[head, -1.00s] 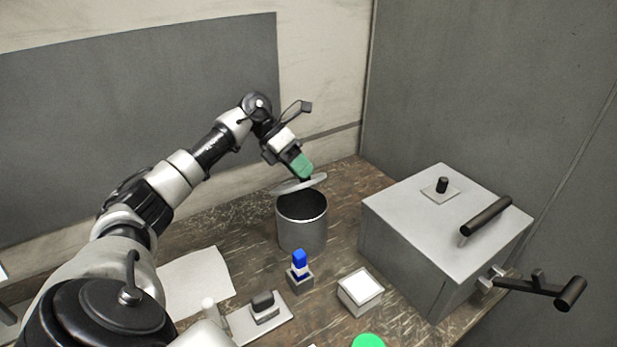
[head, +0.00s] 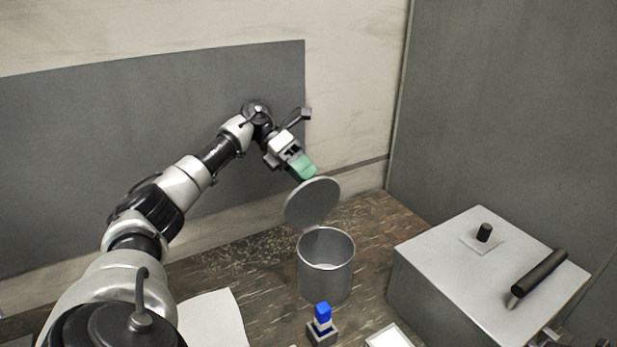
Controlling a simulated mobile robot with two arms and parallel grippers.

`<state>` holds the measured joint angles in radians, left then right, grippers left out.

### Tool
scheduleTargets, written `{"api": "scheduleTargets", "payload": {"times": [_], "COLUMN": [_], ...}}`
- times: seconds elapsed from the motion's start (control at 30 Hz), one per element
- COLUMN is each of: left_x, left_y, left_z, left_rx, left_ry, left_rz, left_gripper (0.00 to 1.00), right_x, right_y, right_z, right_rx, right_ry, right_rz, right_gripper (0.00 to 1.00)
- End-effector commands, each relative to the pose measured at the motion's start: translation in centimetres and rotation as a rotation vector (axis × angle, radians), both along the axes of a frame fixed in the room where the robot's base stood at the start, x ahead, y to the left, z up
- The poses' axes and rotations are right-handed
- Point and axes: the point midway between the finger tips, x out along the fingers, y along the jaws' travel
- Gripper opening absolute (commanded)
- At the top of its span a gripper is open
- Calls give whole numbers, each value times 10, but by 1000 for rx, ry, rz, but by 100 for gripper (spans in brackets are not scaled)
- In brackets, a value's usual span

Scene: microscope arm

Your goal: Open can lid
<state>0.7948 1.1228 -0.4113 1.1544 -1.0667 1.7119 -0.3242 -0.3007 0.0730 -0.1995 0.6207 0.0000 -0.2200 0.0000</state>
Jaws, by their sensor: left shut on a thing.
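The grey metal can (head: 326,275) stands upright on the wooden table, with its round mouth showing and a pale patch inside at the bottom. Its flat round lid (head: 312,203) is tilted steeply up above the can's back left rim. My left gripper (head: 304,169) is at the lid's upper edge, its green fingers shut there; the lid's handle is hidden from view. My right gripper is not in view.
A grey box (head: 488,275) with a black knob and a black bar handle stands at the right. A small blue-topped block (head: 322,322) stands in front of the can. A white-topped box (head: 388,338) and a white sheet (head: 212,320) lie near the front. A wall closes off the back.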

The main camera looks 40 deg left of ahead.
Motion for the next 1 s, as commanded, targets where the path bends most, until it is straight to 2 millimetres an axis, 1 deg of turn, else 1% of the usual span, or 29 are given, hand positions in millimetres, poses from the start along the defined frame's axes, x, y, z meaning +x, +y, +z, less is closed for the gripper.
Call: {"api": "scheduleTargets", "payload": {"times": [0.03,0.1,0.47,1.0], "left_x": [-1,0,1,1], "left_y": [3,5,8,8], "left_z": [-16,-18,-19,-20], "left_rx": [-3,2,3,2], "left_ry": [36,36,36,37], "left_rz": [-1,-3,-6,-5], "left_gripper": [0,0,0,0], "right_x": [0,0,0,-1], "right_y": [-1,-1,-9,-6], "right_z": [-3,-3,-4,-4], "right_rx": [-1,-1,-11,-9], "right_ry": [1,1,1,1], "right_rz": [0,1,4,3], "right_gripper": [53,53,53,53]}}
